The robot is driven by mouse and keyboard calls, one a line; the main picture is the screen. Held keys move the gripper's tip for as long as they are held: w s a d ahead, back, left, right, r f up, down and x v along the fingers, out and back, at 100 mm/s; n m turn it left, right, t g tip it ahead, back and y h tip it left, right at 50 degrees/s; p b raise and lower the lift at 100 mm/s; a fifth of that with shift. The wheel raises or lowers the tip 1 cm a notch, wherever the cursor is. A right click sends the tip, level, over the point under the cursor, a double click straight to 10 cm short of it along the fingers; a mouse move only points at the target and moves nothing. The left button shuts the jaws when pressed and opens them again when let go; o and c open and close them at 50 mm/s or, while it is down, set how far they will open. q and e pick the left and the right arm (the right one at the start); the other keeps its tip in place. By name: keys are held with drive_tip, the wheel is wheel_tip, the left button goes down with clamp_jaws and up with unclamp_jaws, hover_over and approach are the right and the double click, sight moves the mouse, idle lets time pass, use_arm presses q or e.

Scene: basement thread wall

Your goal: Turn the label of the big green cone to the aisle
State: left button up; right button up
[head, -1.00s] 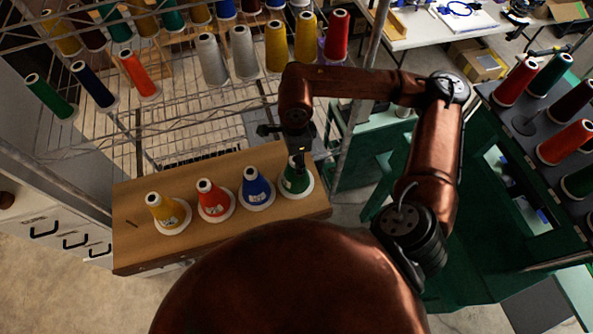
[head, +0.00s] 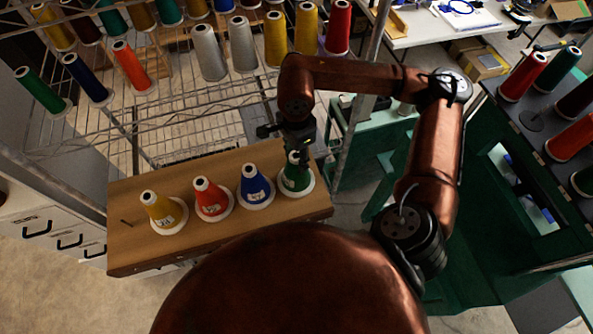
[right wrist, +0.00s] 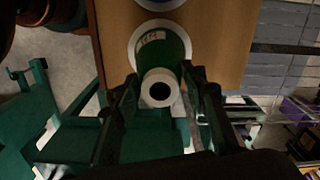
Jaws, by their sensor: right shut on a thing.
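The big green cone (head: 296,180) stands upright on a white base at the right end of the wooden table, last in a row. My right gripper (head: 297,156) comes down over it and is shut on its upper part. In the right wrist view the green cone (right wrist: 172,48) sits between the two fingers of my right gripper (right wrist: 160,92), with its white top ring facing the camera. Its white label (right wrist: 151,37) shows on the side away from the gripper's palm; in the head view part of it shows low on the cone. My left gripper is not in view.
Blue (head: 255,183), red (head: 210,197) and yellow (head: 158,208) cones stand left of the green one on the wooden table (head: 130,250). A wire rack (head: 190,120) with several cones stands behind. A dark peg board (head: 535,120) with cones is at right.

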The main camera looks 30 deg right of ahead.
drive_tip(key=n+b, duration=0.4)
drive_tip(key=n, duration=0.2)
drive_tip(key=shift+f+n+b, duration=0.1)
drive_tip(key=shift+n+b, duration=0.3)
drive_tip(key=n+b, duration=0.3)
drive_tip(key=n, duration=0.1)
drive_tip(key=shift+n+b, duration=0.35)
drive_tip(key=shift+n, duration=0.45)
drive_tip(key=shift+r, duration=0.2)
drive_tip(key=shift+f+b, duration=0.25)
drive_tip(key=shift+b, duration=0.15)
drive_tip(key=o, duration=1.2)
drive_tip(key=shift+c, duration=0.2)
